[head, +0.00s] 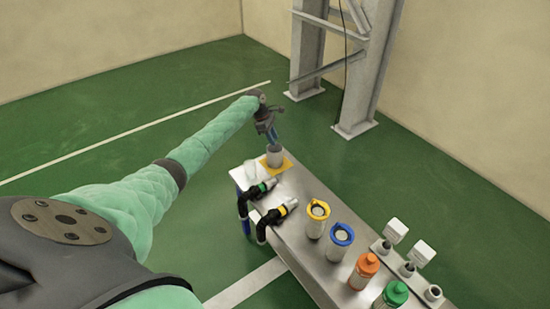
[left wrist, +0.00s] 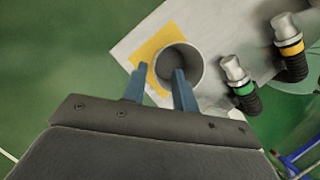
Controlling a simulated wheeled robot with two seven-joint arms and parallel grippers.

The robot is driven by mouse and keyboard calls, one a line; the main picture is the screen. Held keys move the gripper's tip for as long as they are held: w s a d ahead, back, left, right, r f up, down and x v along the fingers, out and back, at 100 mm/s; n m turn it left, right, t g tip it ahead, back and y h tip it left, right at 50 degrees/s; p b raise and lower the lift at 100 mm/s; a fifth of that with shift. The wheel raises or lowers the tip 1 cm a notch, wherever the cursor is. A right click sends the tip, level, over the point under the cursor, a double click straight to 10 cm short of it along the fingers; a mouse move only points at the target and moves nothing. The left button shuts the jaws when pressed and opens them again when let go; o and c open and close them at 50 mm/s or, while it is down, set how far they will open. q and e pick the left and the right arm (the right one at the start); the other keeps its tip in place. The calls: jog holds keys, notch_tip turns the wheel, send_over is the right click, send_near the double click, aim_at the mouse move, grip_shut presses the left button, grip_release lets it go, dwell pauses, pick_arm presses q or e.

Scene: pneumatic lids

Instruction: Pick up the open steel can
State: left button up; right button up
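The open steel can (head: 274,157) stands upright on a yellow square (head: 287,164) at the far end of the steel table. In the left wrist view I look down into the can (left wrist: 192,62), and its round mouth is uncovered. My left gripper (head: 271,134) is above the can in the head view, fingers pointing down. In the left wrist view its two blue fingers (left wrist: 160,67) are apart with nothing between them that I can see held. The right finger overlaps the near part of the can; the left finger is over the yellow square (left wrist: 146,51). My right gripper is not in view.
On the steel table (head: 296,210), a green-banded fitting (head: 262,187) and a yellow-banded fitting (head: 280,212) lie near the can. Yellow- (head: 317,218) and blue-topped (head: 340,241) canisters, orange (head: 364,270) and green (head: 391,298) bottles stand nearer. A steel frame (head: 355,70) stands behind.

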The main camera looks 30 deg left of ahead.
pick_arm(q)
jog(key=shift+a+x, duration=0.2)
jog(key=shift+x, duration=1.05)
jog(key=shift+a+x, duration=0.2)
jog(key=shift+x, duration=1.05)
jog(key=shift+w+f, duration=0.1)
jog(key=shift+f, duration=0.05)
grip_shut()
